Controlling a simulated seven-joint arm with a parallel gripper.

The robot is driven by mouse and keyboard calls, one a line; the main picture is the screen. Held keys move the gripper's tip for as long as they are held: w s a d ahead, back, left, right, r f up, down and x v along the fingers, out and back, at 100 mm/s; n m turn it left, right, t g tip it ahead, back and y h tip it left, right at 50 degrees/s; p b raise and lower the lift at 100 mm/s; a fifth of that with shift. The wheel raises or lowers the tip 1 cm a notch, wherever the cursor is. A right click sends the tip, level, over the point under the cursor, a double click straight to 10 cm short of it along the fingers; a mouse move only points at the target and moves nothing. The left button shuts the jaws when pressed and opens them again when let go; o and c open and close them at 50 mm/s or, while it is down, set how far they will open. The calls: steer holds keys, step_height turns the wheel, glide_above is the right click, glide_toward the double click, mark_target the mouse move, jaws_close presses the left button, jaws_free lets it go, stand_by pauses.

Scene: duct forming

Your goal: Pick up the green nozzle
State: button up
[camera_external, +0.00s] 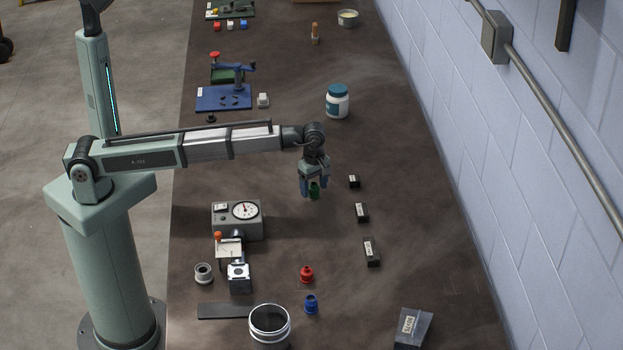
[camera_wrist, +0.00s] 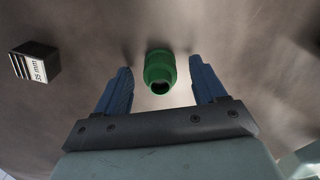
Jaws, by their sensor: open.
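The green nozzle (camera_wrist: 160,68) stands on the table in the wrist view, with its dark opening showing. It also shows in the external view (camera_external: 314,190), partly hidden by my gripper. My gripper (camera_external: 314,194) points down at it, with blue fingers. In the wrist view my gripper (camera_wrist: 163,75) is open, one finger on each side of the nozzle, with a gap on both sides. I cannot tell the exact height of the fingertips above the table.
A red nozzle (camera_external: 307,274) and a blue nozzle (camera_external: 311,304) stand nearer the front. Several small black labelled blocks (camera_external: 361,212) lie to the right. A grey gauge device (camera_external: 237,220) stands to the left. A white jar with a blue lid (camera_external: 337,103) stands behind.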

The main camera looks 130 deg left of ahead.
steer(key=shift+f, duration=0.55)
steer(key=c, duration=1.1)
steer(key=shift+c, duration=0.2)
